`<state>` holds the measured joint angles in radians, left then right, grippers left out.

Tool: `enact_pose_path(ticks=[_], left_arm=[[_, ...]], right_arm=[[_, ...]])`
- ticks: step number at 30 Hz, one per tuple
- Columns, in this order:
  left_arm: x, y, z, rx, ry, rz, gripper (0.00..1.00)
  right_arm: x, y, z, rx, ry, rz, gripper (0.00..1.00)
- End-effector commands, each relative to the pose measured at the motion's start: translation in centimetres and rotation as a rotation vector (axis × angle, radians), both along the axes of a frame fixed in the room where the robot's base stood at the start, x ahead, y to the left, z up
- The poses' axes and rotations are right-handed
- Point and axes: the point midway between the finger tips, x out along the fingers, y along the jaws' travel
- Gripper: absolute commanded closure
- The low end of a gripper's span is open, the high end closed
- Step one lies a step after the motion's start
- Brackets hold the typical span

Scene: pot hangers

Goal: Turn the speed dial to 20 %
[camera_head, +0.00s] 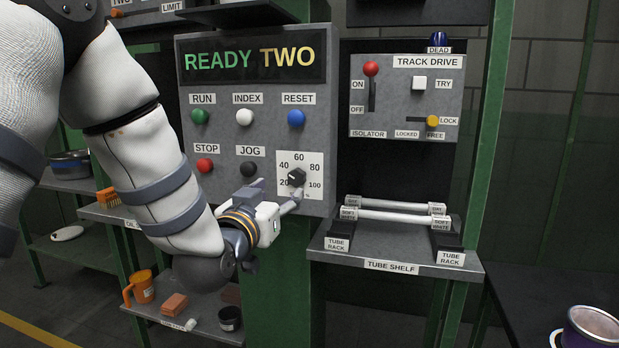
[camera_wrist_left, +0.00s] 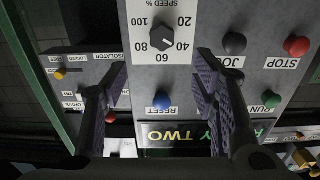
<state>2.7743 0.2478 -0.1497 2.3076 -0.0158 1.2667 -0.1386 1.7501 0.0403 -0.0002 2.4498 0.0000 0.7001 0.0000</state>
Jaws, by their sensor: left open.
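The speed dial (camera_head: 296,177) is a dark knob on a white plate marked 20 to 100, at the lower right of the grey control panel. It also shows upside down in the left wrist view (camera_wrist_left: 163,38); its pointer is too small to read surely. My left gripper (camera_head: 274,193) is open and empty, just below and left of the dial in the head view. In the left wrist view its fingers (camera_wrist_left: 160,78) stand wide apart, with the dial framed between them and apart from both. The fingers partly cover the plate's lower edge in the head view. My right gripper is not seen.
The JOG button (camera_head: 249,169), STOP button (camera_head: 204,165) and RESET button (camera_head: 296,118) sit near the dial. The track drive panel (camera_head: 404,97), with a red-knobbed lever, is to the right. Below it, the tube shelf (camera_head: 394,267) holds white tubes in racks.

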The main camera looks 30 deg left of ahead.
Motion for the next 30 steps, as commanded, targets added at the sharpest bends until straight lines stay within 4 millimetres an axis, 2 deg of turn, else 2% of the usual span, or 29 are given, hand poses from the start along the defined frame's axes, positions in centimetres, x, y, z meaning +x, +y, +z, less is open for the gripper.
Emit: enact_pose_path(ticks=[9,12,18,25,30], left_arm=[[7.4,1.8,-0.2,0.001,0.001,0.000,0.47],[9.3,2.2,-0.2,0.000,0.002,0.000,0.47],[11.1,2.6,-0.1,0.000,0.002,0.000,0.47],[11.1,2.7,-0.1,-0.001,0.003,0.000,0.47],[11.1,2.7,-0.1,-0.001,0.003,0.000,0.85]], right_arm=[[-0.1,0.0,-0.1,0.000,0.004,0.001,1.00],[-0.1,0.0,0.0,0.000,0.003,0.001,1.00],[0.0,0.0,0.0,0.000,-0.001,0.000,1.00],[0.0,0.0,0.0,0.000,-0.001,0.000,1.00],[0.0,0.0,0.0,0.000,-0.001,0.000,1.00]])
